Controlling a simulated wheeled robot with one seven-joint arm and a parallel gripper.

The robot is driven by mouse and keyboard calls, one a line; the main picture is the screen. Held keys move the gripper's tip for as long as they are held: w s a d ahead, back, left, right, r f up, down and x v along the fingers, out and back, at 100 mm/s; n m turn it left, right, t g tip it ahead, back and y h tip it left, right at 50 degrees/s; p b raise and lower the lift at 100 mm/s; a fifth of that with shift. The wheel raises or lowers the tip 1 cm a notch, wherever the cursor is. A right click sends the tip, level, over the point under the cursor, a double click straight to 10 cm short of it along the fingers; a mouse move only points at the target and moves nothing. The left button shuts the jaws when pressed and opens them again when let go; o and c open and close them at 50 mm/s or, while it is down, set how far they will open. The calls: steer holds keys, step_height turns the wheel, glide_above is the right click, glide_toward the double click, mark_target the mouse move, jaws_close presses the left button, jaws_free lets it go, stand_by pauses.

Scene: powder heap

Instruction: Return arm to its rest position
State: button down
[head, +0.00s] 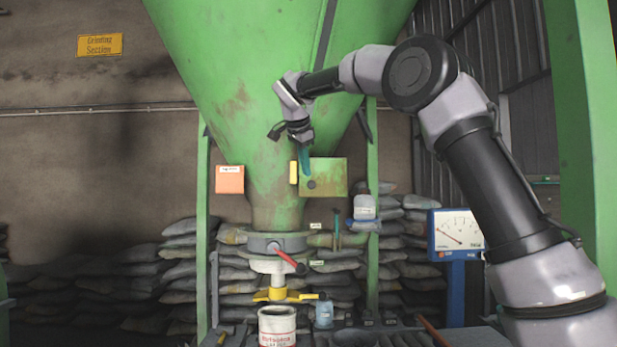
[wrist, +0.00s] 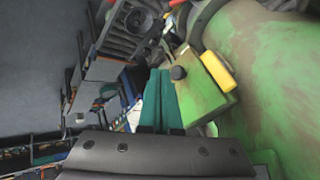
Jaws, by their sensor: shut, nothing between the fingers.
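My arm reaches up from the lower right in the head view and bends over toward the green hopper (head: 270,70). My gripper (head: 305,172) points down in front of the hopper's cone, its teal fingers together and empty. In the wrist view the teal fingers (wrist: 162,100) lie side by side with nothing between them. Close to them is a green box (head: 328,183) with a dark knob and a yellow handle; this box (wrist: 197,85) also shows right beside the fingers in the wrist view. I cannot tell whether they touch.
An orange box (head: 230,179) is left of the hopper's neck. Below are a red-handled valve (head: 288,258), a yellow bracket (head: 284,295) and a white-and-red can (head: 277,326). A dial gauge (head: 457,233) stands right, near my arm. Stacked sacks (head: 185,270) line the back wall.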

steer(key=w+a+v, duration=0.1)
steer(key=v, duration=0.4)
steer(key=s+d+f+n+g+y, duration=0.1)
steer(key=s+d+f+n, duration=0.1)
steer(key=s+d, duration=0.5)
steer(key=s+d+f+n+y, duration=0.1)
steer(key=s+d+f+n, duration=0.15)
steer(key=s+d, duration=0.55)
steer(key=s+d+f+n+y, duration=0.1)
steer(key=s+d+f, duration=0.4)
steer(key=s+f, duration=0.3)
steer(key=s+d+f+n+y, duration=0.1)
steer(key=s+d+f+n, duration=0.1)
steer(key=s+d+f, duration=0.3)
steer(key=s+f, duration=0.3)
steer(key=s, duration=0.1)
steer(key=shift+s+d+f+t, duration=0.2)
steer(key=shift+s+f+t, duration=0.15)
steer(key=shift+f+t, duration=0.05)
